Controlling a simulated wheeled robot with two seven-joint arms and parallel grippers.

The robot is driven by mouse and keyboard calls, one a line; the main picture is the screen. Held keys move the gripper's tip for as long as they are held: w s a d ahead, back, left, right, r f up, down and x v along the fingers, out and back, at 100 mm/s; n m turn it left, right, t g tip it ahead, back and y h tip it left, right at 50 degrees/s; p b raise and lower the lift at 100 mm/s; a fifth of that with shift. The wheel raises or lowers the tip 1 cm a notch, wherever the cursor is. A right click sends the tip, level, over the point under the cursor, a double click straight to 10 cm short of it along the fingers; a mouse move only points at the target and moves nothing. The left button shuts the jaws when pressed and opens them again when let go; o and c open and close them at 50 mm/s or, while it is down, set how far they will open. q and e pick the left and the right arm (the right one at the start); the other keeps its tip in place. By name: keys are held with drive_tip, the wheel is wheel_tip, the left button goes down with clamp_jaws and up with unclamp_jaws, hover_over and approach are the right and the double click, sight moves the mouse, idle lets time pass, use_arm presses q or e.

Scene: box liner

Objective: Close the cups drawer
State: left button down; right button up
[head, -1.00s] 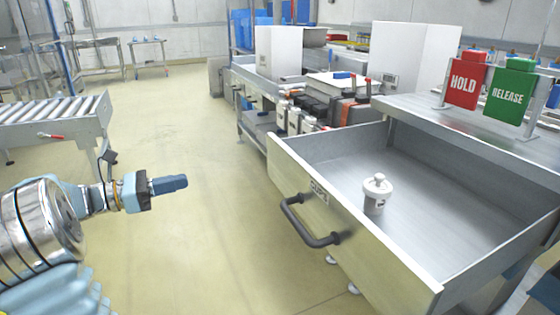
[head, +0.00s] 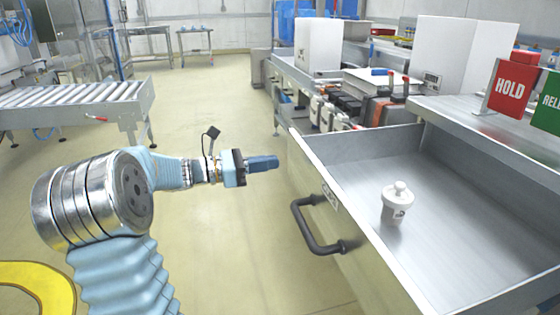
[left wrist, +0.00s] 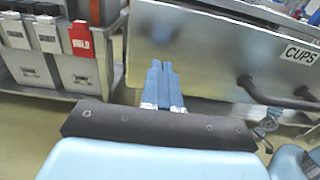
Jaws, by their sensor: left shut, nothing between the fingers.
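The cups drawer (head: 375,277) is pulled open at the right of the head view, with a dark bar handle (head: 313,232) on its front. A white lidded cup (head: 397,204) stands upright inside it. In the left wrist view the drawer front (left wrist: 210,50) carries a CUPS label (left wrist: 300,54), and part of the handle (left wrist: 275,95) shows at the right. My left gripper (head: 275,162) is shut and empty, left of the drawer front and apart from it in the head view. Its closed fingers (left wrist: 160,75) point toward the drawer front in the wrist view. My right gripper is not in view.
A counter with red HOLD (head: 508,87) and green RELEASE (head: 548,103) signs stands behind the drawer. A shelf unit with containers (head: 325,112) stands beyond it. A roller conveyor (head: 70,103) is at the left. The floor between is clear.

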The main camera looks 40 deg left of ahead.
sight(292, 159)
use_arm(q)
drive_tip(key=shift+x, duration=1.65)
